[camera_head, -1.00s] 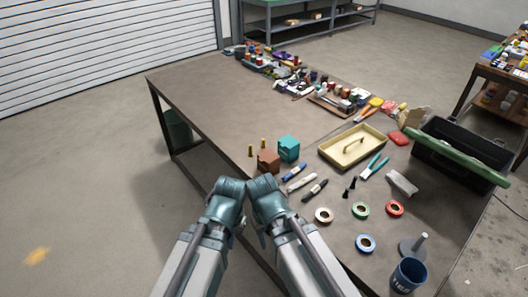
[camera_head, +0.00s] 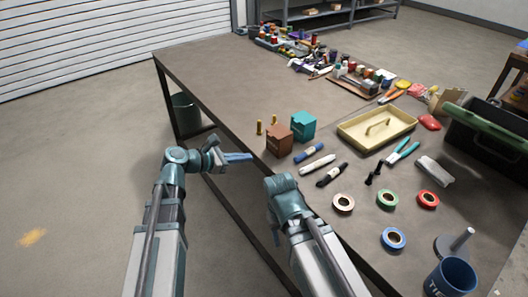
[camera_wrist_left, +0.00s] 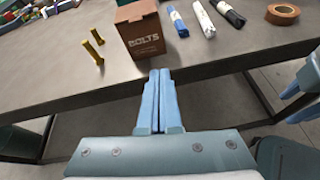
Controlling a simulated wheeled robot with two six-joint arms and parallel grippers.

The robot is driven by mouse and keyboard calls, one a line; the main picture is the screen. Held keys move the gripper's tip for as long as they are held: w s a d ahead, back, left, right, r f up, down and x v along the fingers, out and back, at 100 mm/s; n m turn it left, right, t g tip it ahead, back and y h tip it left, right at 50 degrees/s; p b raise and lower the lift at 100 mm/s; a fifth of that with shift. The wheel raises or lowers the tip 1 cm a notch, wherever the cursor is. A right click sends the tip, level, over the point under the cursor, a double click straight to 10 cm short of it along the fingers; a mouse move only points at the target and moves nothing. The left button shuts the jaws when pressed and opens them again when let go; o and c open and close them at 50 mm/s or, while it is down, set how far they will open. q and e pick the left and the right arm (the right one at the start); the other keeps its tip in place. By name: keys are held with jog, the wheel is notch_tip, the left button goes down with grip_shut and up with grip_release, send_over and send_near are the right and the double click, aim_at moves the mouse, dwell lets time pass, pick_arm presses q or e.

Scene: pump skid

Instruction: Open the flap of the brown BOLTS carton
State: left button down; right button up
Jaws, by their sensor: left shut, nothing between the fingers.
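The brown BOLTS carton (camera_head: 279,142) stands upright near the table's front edge. Its lettered front faces my left gripper in the left wrist view (camera_wrist_left: 142,37). Its top looks covered; the flap's edge is too small to make out. My left gripper (camera_head: 248,156) is shut and empty, just short of the carton and near the table edge. Its two blue fingers (camera_wrist_left: 160,75) lie together, pointing at the carton's lower front, apart from it. My right gripper (camera_head: 284,186) is near the table edge, right of the left one; its fingers are hidden in the head view and only partly show in the wrist view.
A teal box (camera_head: 303,126) stands right beside the carton. The table (camera_head: 205,80) is clear at the back left.

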aim_at(273, 139)
pick_arm(q)
jog(key=w+d+f+b, duration=0.1)
jog(key=w+d, duration=0.1)
jog(key=w+d+f+n+b, duration=0.1)
jog(key=w+d, duration=0.1)
jog(key=w+d+f+n+t+b, duration=0.1)
jog(key=w+d+b, duration=0.1)
jog(key=w, duration=0.1)
jog(key=shift+w+d+f, duration=0.1)
jog(key=shift+d, duration=0.25)
jog(key=r+p, duration=0.3)
jog(key=shift+s+a+r, duration=0.15)
jog(key=shift+s+a, duration=0.05)
jog(key=shift+s, duration=0.05)
jog(key=shift+r+p, duration=0.65)
jog(key=shift+p, duration=0.1)
